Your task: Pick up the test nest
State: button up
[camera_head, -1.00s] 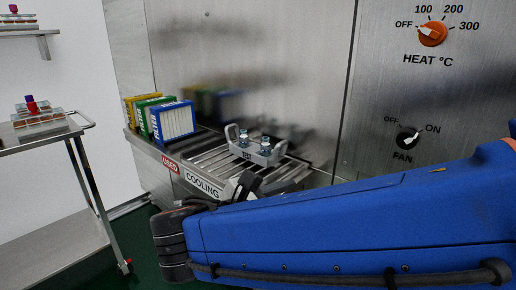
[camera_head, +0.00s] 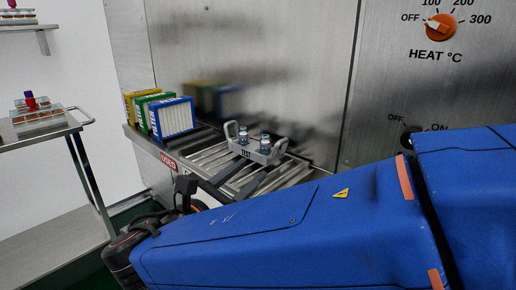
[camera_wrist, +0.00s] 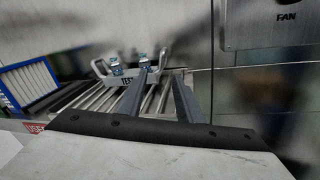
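The test nest (camera_head: 257,150) is a light grey holder labelled TEST, with raised end handles and glass vials with blue-grey tops. It sits upright on the metal rollers of the cooling shelf (camera_head: 213,159). In the wrist view the test nest (camera_wrist: 122,79) is at upper centre, partly covered by a finger. My gripper (camera_wrist: 160,72) is open and empty, its two dark fingers apart and pointing at the nest. The left finger overlaps the nest's right part in the picture, and the right finger lies to its right. I cannot tell whether they touch.
Blue (camera_head: 173,118), green (camera_head: 153,113) and yellow (camera_head: 136,103) racks stand left of the nest. A steel wall (camera_head: 270,60) rises behind, with a heat knob (camera_head: 441,27) at right. A trolley (camera_head: 40,138) with a clear rack stands far left.

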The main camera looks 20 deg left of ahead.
aim_at(274, 152)
jog(key=shift+w+d+r, duration=0.1)
jog(key=shift+w+d, duration=0.25)
jog(key=shift+w, duration=1.25)
jog(key=shift+w+d, duration=0.35)
jog(key=shift+w, duration=1.25)
jog(key=shift+w+d+r, duration=0.1)
jog(key=shift+w+d, duration=0.25)
jog(key=shift+w, duration=1.25)
grip_shut()
